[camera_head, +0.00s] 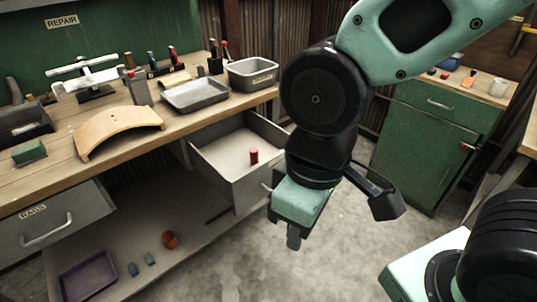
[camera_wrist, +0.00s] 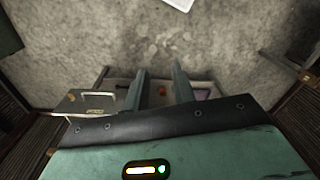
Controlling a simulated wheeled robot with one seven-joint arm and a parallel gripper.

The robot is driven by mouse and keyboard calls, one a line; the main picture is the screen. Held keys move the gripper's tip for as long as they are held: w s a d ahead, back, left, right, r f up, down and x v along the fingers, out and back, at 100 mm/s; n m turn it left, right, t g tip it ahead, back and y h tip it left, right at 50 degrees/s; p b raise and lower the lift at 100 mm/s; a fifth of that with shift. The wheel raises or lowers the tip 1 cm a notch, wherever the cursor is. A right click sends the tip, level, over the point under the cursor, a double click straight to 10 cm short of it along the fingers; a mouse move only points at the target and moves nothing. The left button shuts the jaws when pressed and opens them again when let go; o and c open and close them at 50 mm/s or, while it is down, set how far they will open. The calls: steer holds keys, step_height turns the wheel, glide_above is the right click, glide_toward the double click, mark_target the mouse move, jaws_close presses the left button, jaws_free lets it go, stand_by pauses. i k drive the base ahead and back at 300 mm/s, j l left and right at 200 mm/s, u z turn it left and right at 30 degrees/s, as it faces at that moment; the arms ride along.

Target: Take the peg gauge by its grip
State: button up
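My gripper (camera_head: 293,240) hangs in front of the open drawer, pointing down. In the wrist view its two fingers (camera_wrist: 159,88) stand apart with nothing held between them. A short red cylinder (camera_head: 254,156) stands upright in the open drawer (camera_head: 225,160); it may be the peg gauge's grip, but I cannot tell for sure. My gripper is apart from it, to its right and nearer in the head view. In the wrist view a small orange-red thing (camera_wrist: 162,90) shows in the gap between the fingers, farther off; I cannot tell which object it is.
The wooden bench (camera_head: 115,150) carries a curved wooden piece, grey trays and several tools. The rags drawer (camera_head: 50,228) is at the left.

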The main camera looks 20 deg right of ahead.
mark_target(254, 151)
steer(key=i+j+z, duration=0.25)
steer(key=i+j, duration=0.15)
steer(key=i+j+z, duration=0.25)
steer(key=j, duration=0.3)
steer(key=i, duration=0.05)
